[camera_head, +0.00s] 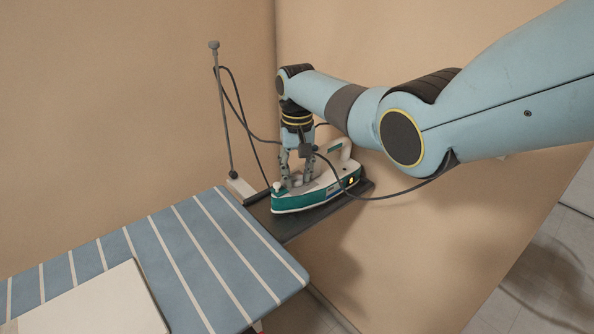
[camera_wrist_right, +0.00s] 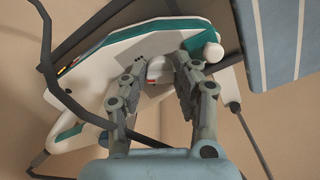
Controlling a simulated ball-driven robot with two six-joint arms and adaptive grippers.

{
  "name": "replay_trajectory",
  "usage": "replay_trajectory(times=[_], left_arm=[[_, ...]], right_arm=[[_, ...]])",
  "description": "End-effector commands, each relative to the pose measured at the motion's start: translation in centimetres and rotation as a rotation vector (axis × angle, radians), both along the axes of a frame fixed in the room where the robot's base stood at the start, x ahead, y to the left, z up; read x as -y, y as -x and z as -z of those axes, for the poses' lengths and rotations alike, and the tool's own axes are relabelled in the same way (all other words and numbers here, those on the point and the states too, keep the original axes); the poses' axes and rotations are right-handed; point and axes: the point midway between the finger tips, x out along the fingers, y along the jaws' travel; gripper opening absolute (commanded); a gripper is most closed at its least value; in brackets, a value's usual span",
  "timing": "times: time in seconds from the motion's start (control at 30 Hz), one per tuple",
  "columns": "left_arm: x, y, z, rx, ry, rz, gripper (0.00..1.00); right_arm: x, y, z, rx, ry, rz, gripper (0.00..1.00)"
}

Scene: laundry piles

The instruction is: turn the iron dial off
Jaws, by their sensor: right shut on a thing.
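The iron (camera_head: 318,194), teal and white, rests on a dark iron rest (camera_head: 285,226) at the end of the ironing board. My right gripper (camera_head: 297,183) reaches down onto the top of the iron. In the right wrist view, the gripper (camera_wrist_right: 157,85) is shut on the pale dial (camera_wrist_right: 157,68), one finger on each side. The fingers hide part of the dial, and I cannot read its setting. A small yellow light (camera_head: 351,180) shows at the iron's rear. The iron also shows in the right wrist view (camera_wrist_right: 110,65). My left gripper is not in view.
A blue striped ironing board (camera_head: 190,245) lies at the lower left, with a flat white item (camera_head: 95,305) on it. A thin upright rod (camera_head: 223,110) carries the dark cord (camera_head: 385,197), which loops around near my right arm. Beige walls (camera_head: 130,90) stand close behind.

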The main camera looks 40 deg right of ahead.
Motion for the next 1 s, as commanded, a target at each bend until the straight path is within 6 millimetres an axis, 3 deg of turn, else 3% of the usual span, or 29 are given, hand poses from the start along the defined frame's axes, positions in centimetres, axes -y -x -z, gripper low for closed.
replay_trajectory(times=[0.3, 0.33, 0.5, 0.83, 1.0], left_arm=[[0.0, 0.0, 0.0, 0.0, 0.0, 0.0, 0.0], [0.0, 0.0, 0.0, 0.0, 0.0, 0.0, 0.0], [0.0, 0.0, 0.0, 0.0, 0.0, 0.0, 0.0], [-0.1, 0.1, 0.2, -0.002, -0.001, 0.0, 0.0], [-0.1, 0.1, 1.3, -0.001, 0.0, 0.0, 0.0]], right_arm=[[0.1, -0.1, -0.1, 0.004, 0.002, -0.001, 0.0], [0.1, -0.1, -0.1, 0.004, 0.002, -0.001, 0.32], [0.0, -0.1, -0.1, 0.003, 0.001, 0.0, 0.52], [0.1, 0.0, 0.0, 0.001, 0.003, 0.019, 0.52], [0.0, -0.1, 0.3, 0.002, 0.002, 0.151, 0.52]])
